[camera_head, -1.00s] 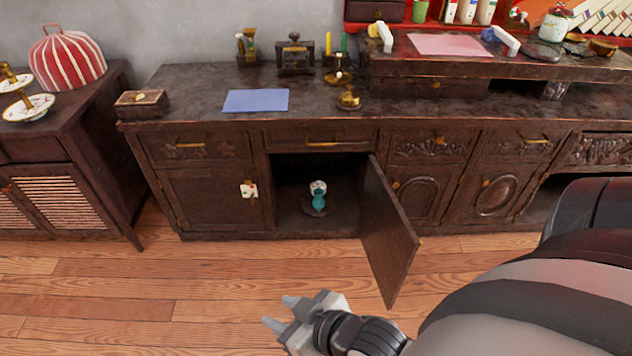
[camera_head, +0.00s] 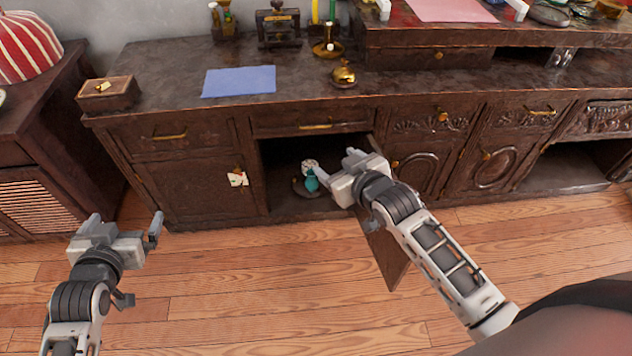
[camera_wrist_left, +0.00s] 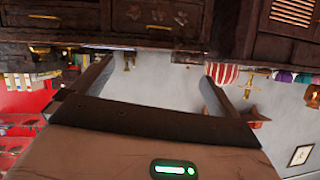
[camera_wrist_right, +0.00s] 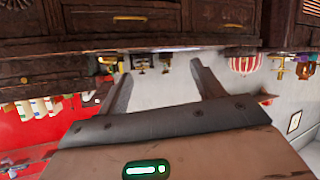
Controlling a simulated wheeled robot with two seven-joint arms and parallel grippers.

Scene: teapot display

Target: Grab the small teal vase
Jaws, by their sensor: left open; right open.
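The small teal vase (camera_head: 312,181) stands inside the open middle compartment of the dark wooden cabinet (camera_head: 200,190), with a round white patterned item (camera_head: 310,166) just behind it. My right gripper (camera_head: 335,168) is open and empty at the front of that compartment, just right of the vase in the head view; how far in front of it I cannot tell. My left gripper (camera_head: 126,222) is open and empty, low at the left, in front of the cabinet. The vase does not show in the wrist views. The right wrist view shows the right gripper's open fingers (camera_wrist_right: 162,82).
The open cabinet door (camera_head: 385,250) sticks out below and behind my right forearm. The cabinet top holds a blue sheet (camera_head: 239,81), a small wooden box (camera_head: 108,94) and a brass bell (camera_head: 343,74). The wooden floor (camera_head: 250,290) in front is clear.

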